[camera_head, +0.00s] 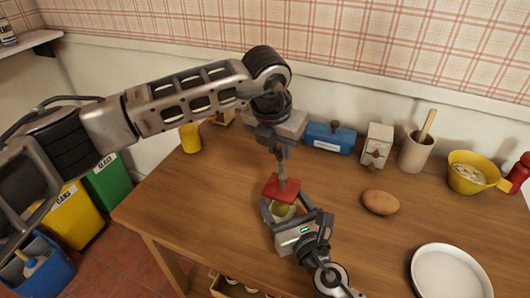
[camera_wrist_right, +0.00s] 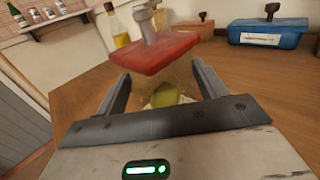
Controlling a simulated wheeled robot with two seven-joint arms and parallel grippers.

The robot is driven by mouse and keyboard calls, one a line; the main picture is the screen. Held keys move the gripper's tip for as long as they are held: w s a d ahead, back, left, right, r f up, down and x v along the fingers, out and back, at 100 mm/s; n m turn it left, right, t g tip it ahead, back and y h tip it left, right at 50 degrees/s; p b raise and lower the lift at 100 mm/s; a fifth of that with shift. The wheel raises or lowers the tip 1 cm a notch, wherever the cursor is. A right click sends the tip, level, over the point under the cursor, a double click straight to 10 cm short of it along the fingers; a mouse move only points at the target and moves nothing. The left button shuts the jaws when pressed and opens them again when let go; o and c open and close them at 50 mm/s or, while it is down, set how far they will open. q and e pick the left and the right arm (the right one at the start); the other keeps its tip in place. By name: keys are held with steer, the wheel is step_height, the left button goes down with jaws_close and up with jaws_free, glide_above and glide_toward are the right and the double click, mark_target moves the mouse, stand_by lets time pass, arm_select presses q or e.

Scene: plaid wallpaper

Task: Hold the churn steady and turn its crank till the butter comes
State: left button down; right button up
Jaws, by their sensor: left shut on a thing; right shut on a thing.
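The churn has a square red lid (camera_head: 283,188) and a clear jar (camera_head: 283,211) below it, standing on the wooden table. In the right wrist view the red lid (camera_wrist_right: 155,54) is close, with a yellow-green mass (camera_wrist_right: 174,94) visible in the jar. A grey metal crank piece (camera_wrist_right: 147,24) rises from the lid. My left gripper (camera_head: 281,158) comes from above and is shut on the crank; its exact grip is small and partly hidden. My right gripper (camera_head: 284,207) is shut on the jar, one finger on each side, below the lid.
Behind are a blue box (camera_head: 328,138), a pale box (camera_head: 376,147), a crock (camera_head: 413,155) and a yellow bowl (camera_head: 474,175). A brown oval thing (camera_head: 380,202) and white plate (camera_head: 450,274) lie to the right. Yellow (camera_head: 76,216) and green (camera_head: 109,187) bins stand left on the floor.

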arm_select(q)
steer(key=shift+d, duration=0.8)
steer(key=c, duration=1.2)
jaws_free()
steer(key=shift+a, duration=0.2)
steer(key=shift+r, duration=0.1)
steer(key=v, duration=1.1)
steer(key=shift+s+r, duration=0.2)
steer(key=shift+r, duration=0.2)
